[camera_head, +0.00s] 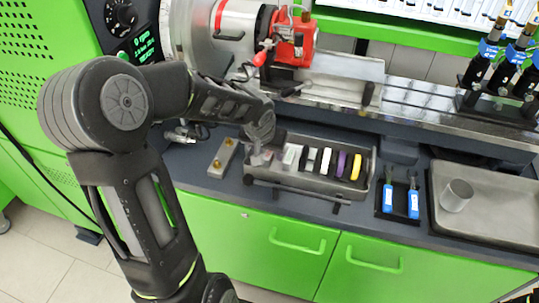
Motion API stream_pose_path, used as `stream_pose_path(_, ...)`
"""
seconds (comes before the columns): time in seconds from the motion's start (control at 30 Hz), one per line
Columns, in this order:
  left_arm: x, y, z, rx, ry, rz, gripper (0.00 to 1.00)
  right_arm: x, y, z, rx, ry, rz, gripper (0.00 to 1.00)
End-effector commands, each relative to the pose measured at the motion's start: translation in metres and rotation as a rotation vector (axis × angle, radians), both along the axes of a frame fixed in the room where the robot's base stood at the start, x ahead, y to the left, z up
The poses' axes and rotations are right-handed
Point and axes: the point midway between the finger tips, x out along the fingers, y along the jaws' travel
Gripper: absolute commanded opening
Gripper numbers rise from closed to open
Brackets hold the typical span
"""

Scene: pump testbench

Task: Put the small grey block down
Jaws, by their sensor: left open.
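My left gripper (262,150) points down over the left end of a dark grey tray (307,186) on the bench. It is open. A small grey block (259,160) seems to sit at its fingertips, in the left end of the tray. The fingers partly cover it, and I cannot tell whether they touch it. To its right in the tray stand several upright pieces: whitish, black, white, purple (341,164) and yellow (356,167). My right gripper is not in view.
A metal plate with brass studs (222,158) lies left of the tray. Right of it are a holder with two blue-handled tools (400,200) and a metal tray (490,205) with a grey cylinder (456,195). A red-and-silver machine (290,45) and rail stand behind.

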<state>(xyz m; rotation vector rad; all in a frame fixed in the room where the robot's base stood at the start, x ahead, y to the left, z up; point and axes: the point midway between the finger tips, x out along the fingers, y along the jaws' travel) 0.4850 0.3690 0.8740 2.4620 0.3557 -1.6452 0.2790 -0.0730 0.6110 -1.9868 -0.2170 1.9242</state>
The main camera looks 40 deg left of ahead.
Motion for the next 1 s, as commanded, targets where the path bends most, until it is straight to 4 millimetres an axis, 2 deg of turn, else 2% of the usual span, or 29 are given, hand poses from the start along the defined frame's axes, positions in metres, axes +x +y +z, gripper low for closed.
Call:
stream_pose_path(0.1, 0.0, 0.0, 0.0001, 0.0, 0.0, 0.0, 0.44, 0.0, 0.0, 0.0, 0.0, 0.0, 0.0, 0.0)
stream_pose_path(0.63, -0.0001, 0.0, 0.0002, 0.0, 0.0, 0.0, 0.0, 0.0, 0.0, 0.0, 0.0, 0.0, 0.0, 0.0)
stream_pose_path(1.0, 0.0, 0.0, 0.0002, 0.0, 0.0, 0.0, 0.0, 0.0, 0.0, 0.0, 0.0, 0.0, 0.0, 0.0)
